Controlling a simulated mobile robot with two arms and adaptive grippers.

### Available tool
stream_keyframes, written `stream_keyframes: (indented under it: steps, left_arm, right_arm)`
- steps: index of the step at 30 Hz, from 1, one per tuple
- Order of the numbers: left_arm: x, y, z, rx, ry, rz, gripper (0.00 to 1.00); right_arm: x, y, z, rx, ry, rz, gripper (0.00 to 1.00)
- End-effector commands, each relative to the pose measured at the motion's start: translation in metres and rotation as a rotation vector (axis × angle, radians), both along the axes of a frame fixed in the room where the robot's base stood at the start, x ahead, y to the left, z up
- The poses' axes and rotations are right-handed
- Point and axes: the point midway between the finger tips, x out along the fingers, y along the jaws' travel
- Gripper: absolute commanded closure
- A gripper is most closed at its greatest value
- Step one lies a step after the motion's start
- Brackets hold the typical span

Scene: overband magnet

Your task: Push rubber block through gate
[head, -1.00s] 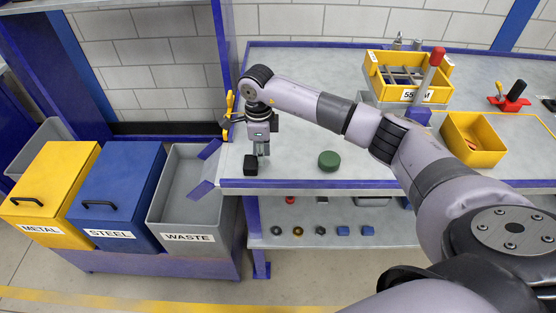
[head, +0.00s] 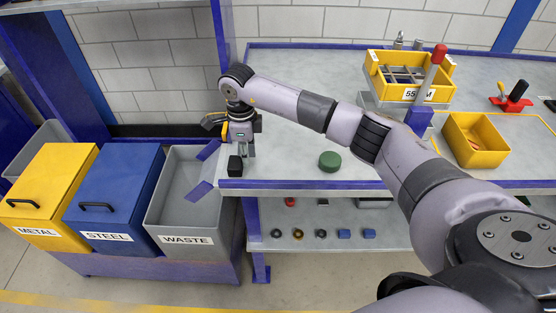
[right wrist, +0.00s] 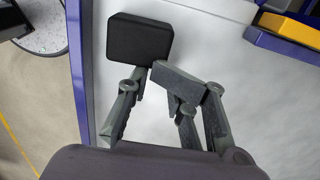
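The black rubber block (head: 235,165) stands at the left end of the bench, near the opening between two purple gate flaps (head: 208,150). The lower flap (head: 199,190) slants out toward the grey WASTE bin (head: 184,241). My right gripper (head: 246,150) points down just to the right of the block. Its fingertips look closed together and empty. In the right wrist view the block (right wrist: 139,40) is just ahead of the fingertips (right wrist: 155,70), touching or nearly so. My left gripper is out of view.
A green round piece (head: 330,161) lies on the bench to the right.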

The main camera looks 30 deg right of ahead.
Motion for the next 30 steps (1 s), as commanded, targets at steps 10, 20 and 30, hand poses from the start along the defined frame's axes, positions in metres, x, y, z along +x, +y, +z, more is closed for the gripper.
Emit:
stream_keyframes:
  steps: [10,20,30]
  left_arm:
    - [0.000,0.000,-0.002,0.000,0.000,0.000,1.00]
    - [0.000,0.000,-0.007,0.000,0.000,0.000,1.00]
    - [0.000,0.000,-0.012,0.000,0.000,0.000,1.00]
  right_arm:
    - [0.001,0.006,-0.003,0.005,0.000,0.004,0.80]
    - [0.006,0.014,-0.003,0.004,0.001,0.003,0.80]
    - [0.012,0.022,-0.003,0.003,0.001,0.003,0.80]
